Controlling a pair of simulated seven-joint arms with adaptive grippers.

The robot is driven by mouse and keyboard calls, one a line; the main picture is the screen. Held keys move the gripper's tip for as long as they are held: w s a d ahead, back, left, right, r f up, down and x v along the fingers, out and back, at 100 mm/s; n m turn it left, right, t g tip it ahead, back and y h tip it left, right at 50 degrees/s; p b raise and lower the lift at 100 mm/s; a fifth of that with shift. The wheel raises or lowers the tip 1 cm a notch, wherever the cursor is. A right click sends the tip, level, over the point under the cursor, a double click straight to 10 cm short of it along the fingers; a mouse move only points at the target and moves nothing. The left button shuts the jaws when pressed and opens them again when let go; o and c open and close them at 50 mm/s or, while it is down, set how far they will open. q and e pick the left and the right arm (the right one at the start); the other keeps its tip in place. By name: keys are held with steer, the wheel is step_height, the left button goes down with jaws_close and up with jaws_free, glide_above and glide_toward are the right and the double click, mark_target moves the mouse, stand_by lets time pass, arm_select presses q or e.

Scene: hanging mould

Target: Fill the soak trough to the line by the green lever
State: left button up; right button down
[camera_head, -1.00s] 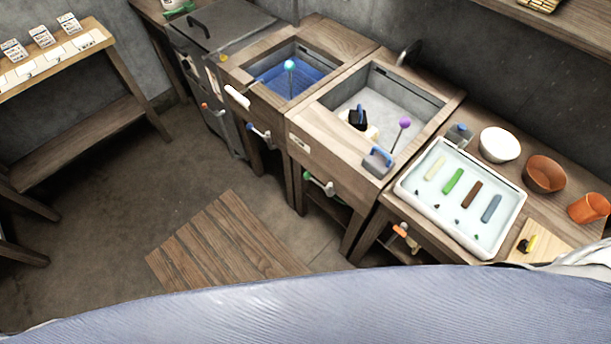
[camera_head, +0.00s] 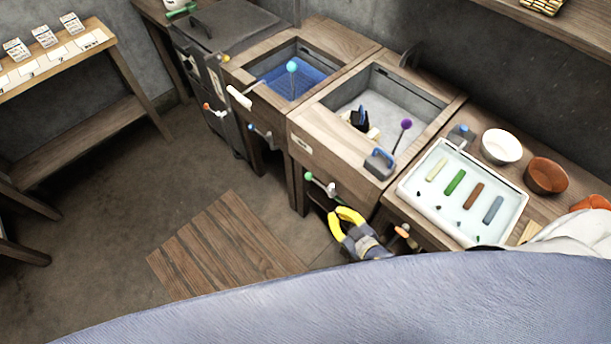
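The green lever (camera_head: 309,177) sticks out from the front of the middle wooden trough, with a pale bar beside its green knob. I cannot make out a fill line or the water level. My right gripper (camera_head: 345,216), with yellow fingers, is open and empty, just below and right of the green lever, apart from its knob. My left gripper is out of view.
A left trough with blue liquid (camera_head: 300,83) has a blue lever (camera_head: 258,131). An orange lever (camera_head: 402,231) sits right of my gripper. A white tray with coloured bars (camera_head: 412,188) and bowls (camera_head: 501,146) stand at right. A wooden floor mat (camera_head: 220,245) lies below.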

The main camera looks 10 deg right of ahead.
step_height(320, 180, up, 10)
steer(key=w+a+t+y, duration=0.1)
steer(key=w+a, duration=0.1)
steer(key=shift+w+a+f+n+t, duration=0.15)
steer(key=shift+w+a+n+t, duration=0.15)
steer(key=shift+a+t, duration=0.1)
glide_above(310, 176)
steer(key=s, duration=0.4)
step_height(310, 176, down, 2)
steer(key=shift+w+a+f, duration=0.15)
steer(key=shift+w+f, duration=0.2)
steer(key=shift+f, duration=0.2)
steer(key=shift+w+a+f, duration=0.1)
steer(key=shift+w+f, duration=0.25)
steer(key=shift+f, duration=0.2)
steer(key=shift+w+f, duration=0.5)
steer(key=shift+f, duration=0.25)
